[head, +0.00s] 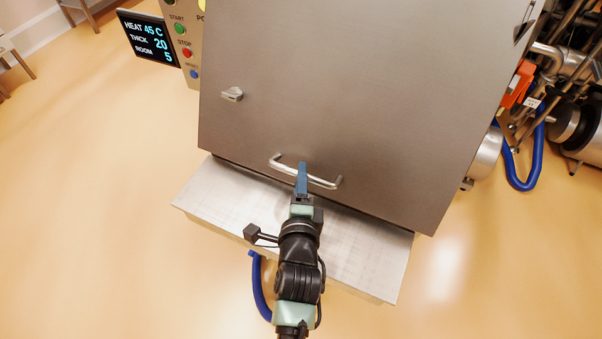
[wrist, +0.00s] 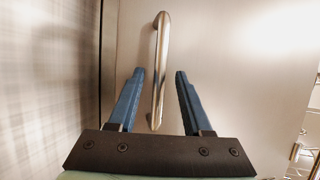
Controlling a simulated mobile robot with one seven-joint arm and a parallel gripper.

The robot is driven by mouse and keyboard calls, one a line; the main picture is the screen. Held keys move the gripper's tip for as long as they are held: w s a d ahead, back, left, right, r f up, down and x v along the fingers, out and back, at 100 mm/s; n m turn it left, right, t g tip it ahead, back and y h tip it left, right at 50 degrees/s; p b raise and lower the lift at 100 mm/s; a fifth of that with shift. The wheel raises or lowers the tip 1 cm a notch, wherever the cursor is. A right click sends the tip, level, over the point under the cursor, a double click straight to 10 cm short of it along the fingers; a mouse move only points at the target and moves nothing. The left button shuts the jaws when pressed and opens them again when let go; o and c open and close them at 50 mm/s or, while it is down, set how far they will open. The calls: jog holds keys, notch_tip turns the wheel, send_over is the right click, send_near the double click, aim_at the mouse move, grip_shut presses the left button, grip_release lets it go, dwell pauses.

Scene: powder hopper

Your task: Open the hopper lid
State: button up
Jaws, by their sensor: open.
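The hopper lid (head: 330,95) is a large flat steel panel, and it looks closed. Its handle (head: 322,182) is a shiny bar along the lower edge; the bar also shows in the wrist view (wrist: 158,60). My gripper (head: 302,167) is at the middle of the handle. In the wrist view its two blue fingers (wrist: 157,72) are open, with the bar between them and gaps on both sides. Whether the bar lies at fingertip depth is hard to tell. My gripper hides part of the handle in the head view.
A steel ledge (head: 215,195) juts out below the lid. A control panel with buttons (head: 187,53) and a display (head: 148,38) stands at upper left. Pipes and a blue hose (head: 536,160) are at right.

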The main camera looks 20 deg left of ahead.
jog(key=shift+x, duration=1.2)
jog(key=shift+c, duration=0.2)
grip_shut()
dwell(0.5)
